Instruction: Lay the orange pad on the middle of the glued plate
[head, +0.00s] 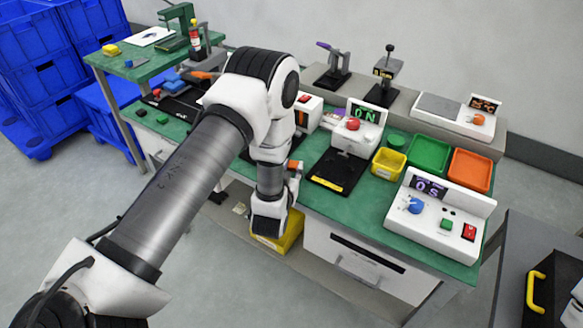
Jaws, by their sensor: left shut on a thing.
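My left arm reaches in from the lower left, and its gripper (268,222) points down in front of the green bench's front edge. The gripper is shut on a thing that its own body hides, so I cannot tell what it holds. A small orange-red piece (294,168) shows beside the wrist; I cannot tell whether it is part of the arm. I cannot make out the orange pad or the glued plate for certain. A small orange item (205,75) lies at the back left, partly behind my arm. My right gripper is not in view.
The green bench (318,212) carries a lit device with a red knob (353,124), yellow (388,163), green (429,155) and orange (471,170) trays, and a timer box (440,215). A yellow bin (285,242) is below the gripper. Blue crates (40,60) stand left.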

